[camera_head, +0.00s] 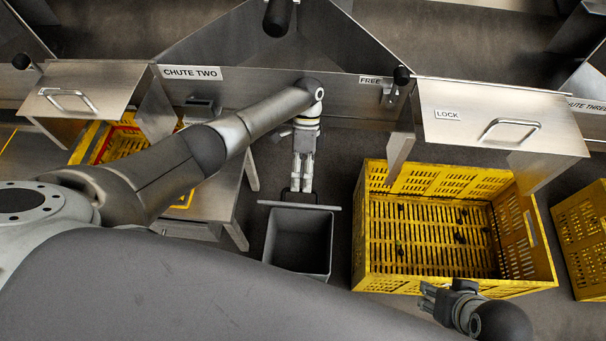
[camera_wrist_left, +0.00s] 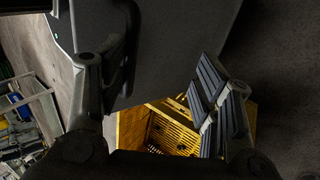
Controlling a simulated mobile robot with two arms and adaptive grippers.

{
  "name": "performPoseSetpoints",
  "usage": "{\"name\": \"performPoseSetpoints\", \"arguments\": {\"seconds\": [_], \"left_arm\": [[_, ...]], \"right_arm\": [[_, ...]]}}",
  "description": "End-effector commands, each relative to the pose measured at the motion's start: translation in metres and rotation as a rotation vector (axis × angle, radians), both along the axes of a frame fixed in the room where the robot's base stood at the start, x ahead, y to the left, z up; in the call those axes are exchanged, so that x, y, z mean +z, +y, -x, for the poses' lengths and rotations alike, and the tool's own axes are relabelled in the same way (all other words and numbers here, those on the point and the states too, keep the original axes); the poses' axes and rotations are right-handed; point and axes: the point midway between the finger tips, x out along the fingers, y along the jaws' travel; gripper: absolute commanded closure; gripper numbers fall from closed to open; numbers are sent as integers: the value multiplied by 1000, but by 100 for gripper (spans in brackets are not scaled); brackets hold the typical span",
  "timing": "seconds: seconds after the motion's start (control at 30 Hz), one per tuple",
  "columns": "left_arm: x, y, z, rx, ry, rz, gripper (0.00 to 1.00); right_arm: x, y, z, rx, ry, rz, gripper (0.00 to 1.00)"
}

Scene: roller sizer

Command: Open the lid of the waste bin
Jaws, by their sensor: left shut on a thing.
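The grey waste bin (camera_head: 299,268) stands on the floor below my left arm, with its inside showing from above. Its lid (camera_head: 300,206) shows nearly edge-on as a thin bar along the bin's back rim, with a dark handle (camera_head: 291,194) behind it. My left gripper (camera_head: 302,188) points down at the lid and is shut on the handle; the fingertips partly hide the grip. In the left wrist view a large dark grey panel, apparently the lid (camera_wrist_left: 180,50), lies close to the fingers. My right gripper (camera_head: 430,295) is near the yellow crate's front edge; its jaw opening is unclear.
A yellow crate (camera_head: 363,235) with a few small dark pieces stands right of the bin. A metal table (camera_head: 215,200) stands left. Steel hoods with handles, one marked LOCK (camera_head: 500,120), overhang the crates. Another yellow crate (camera_head: 585,235) is at far right.

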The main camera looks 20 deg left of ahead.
Motion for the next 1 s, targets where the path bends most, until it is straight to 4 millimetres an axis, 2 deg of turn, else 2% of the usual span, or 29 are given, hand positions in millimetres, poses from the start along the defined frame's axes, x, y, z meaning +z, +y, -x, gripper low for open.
{"name": "performPoseSetpoints", "arguments": {"seconds": [0.03,0.4,0.57,1.0], "left_arm": [[-5,1,0,6,-9,-6,60],[-5,2,-1,9,-9,-7,63],[3,3,-6,9,-11,-7,68],[81,13,-51,5,-10,-1,68]], "right_arm": [[-1,0,0,0,0,0,57],[0,0,-1,-2,-2,-1,57],[0,0,-1,-1,-4,-2,57],[1,0,0,-1,-1,0,57]]}}
